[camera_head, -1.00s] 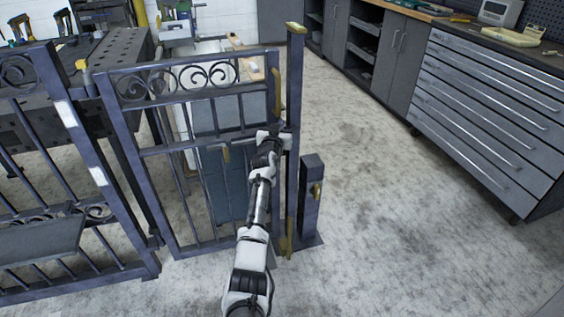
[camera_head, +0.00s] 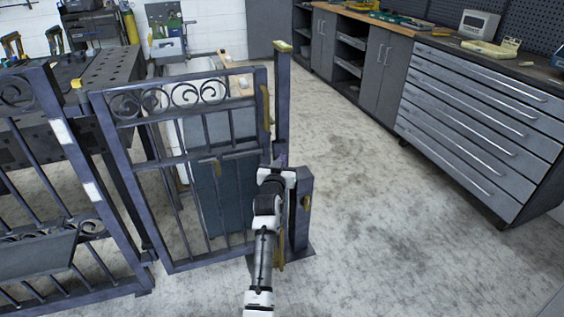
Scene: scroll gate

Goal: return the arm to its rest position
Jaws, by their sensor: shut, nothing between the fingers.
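My arm reaches up from the bottom centre of the head view. It ends in my gripper (camera_head: 279,153), in front of the dark metal gate post (camera_head: 282,95) and near the right edge of the scroll gate (camera_head: 185,165). The fingers are small and dark against the post; my gripper is shut and holds nothing visible. I cannot tell whether it touches the post or gate. The scroll gate stands upright, its right edge close beside the post. My wrist and forearm hide part of the post's lower half.
A short dark post (camera_head: 301,210) stands just right of my wrist. A fixed fence panel (camera_head: 60,190) is at left, with a perforated metal table (camera_head: 95,80) behind it. Grey drawers (camera_head: 480,120) line the right. The concrete floor (camera_head: 380,230) between is clear.

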